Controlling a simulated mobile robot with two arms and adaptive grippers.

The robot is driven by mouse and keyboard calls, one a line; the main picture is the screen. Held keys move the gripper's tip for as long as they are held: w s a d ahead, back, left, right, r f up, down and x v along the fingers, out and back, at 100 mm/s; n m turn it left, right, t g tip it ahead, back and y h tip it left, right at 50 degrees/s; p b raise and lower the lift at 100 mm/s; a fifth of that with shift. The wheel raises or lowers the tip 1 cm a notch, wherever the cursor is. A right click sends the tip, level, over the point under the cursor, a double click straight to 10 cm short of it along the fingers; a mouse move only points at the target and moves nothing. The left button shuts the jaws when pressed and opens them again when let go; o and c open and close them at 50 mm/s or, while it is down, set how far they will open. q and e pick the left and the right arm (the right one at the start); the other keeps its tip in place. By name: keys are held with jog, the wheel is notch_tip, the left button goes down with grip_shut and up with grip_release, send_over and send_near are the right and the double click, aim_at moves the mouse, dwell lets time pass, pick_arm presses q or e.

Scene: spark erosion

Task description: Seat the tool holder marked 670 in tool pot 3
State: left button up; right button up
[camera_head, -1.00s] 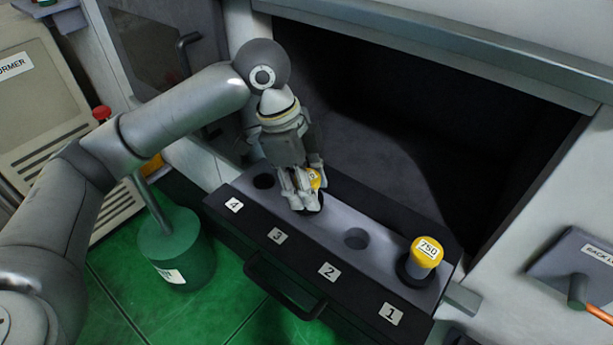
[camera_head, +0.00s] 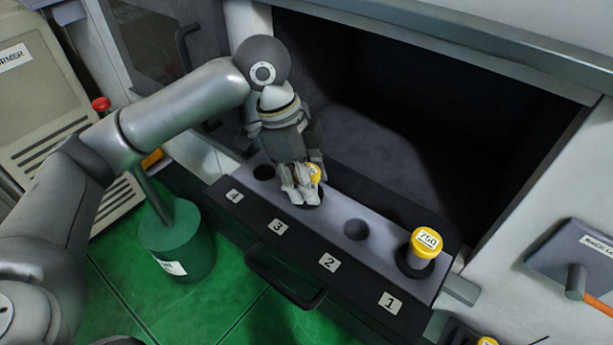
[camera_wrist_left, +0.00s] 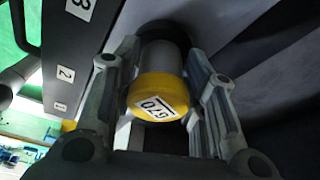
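The tool holder marked 670, with a yellow cap (camera_wrist_left: 158,95) and grey body, stands between the fingers of my left gripper (camera_wrist_left: 163,65) in the left wrist view. Both fingers lie close against its sides and look shut on it. In the head view the left gripper (camera_head: 301,198) points down over tool pot 3, behind the label 3 (camera_head: 277,227). Part of the yellow cap (camera_head: 315,172) shows beside the fingers. The holder's lower end and the pot opening are mostly hidden, so how deep it sits is unclear. My right gripper is not in view.
A holder marked 750 (camera_head: 426,243) stands in pot 1. Pot 2 (camera_head: 357,229) and pot 4 (camera_head: 263,172) are empty. The black rack front carries a handle (camera_head: 283,283). A green bin (camera_head: 178,245) stands at left; the dark machine opening (camera_head: 400,120) lies behind.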

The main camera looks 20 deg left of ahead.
pick_arm(q)
jog(key=o, duration=0.5)
jog(key=shift+c, duration=0.2)
jog(key=d+p+v, duration=0.2)
jog(key=p+v, duration=0.6)
jog(key=v, duration=1)
jog(key=shift+r+p, duration=0.4)
jog(key=shift+r, duration=0.2)
jog(key=shift+w+a, duration=0.1)
